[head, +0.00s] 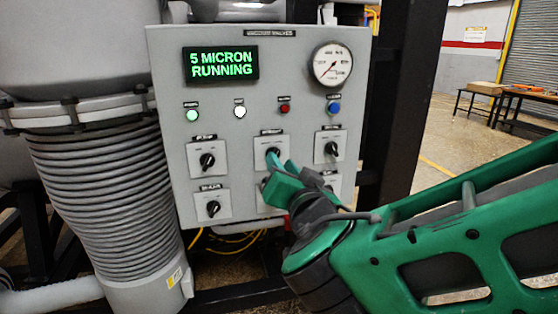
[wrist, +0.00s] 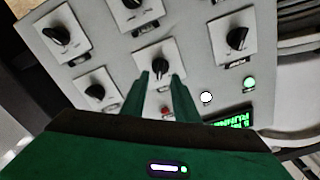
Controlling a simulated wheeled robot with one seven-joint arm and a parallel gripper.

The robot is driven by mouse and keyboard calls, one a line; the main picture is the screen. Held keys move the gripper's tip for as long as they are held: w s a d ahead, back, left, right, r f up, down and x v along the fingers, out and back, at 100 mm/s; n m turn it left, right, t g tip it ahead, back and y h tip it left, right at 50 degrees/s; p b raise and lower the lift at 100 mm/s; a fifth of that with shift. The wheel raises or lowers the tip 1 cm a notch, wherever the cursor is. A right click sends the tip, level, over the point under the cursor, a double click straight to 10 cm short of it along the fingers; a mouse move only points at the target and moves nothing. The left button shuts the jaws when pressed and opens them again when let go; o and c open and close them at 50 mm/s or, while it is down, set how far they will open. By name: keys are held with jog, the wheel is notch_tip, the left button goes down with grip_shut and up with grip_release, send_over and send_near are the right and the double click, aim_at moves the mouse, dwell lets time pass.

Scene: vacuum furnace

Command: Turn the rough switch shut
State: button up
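The grey control panel (head: 175,80) holds several black rotary switches on white plates, in two rows. Their labels are too small to read, so I cannot tell by name which is the rough switch. My gripper (head: 279,163) is at the top-middle switch (head: 272,151) and partly covers it. In the wrist view, that switch (wrist: 160,66) sits between the two green fingertips of my gripper (wrist: 159,76). The fingers are apart, one on each side of the knob; I cannot tell whether they touch it. The bottom-middle switch is mostly hidden behind my gripper.
The display (head: 221,63) reads "5 MICRON RUNNING". A round gauge (head: 332,64) and several indicator lights are above the switches. The top-left switch (head: 207,160) and top-right switch (head: 332,148) flank my gripper. A ribbed grey hose (head: 100,195) stands left of the panel.

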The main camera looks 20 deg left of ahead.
jog(key=shift+x, duration=1.95)
jog(key=shift+d, duration=0.1)
jog(key=shift+c, duration=0.3)
grip_shut()
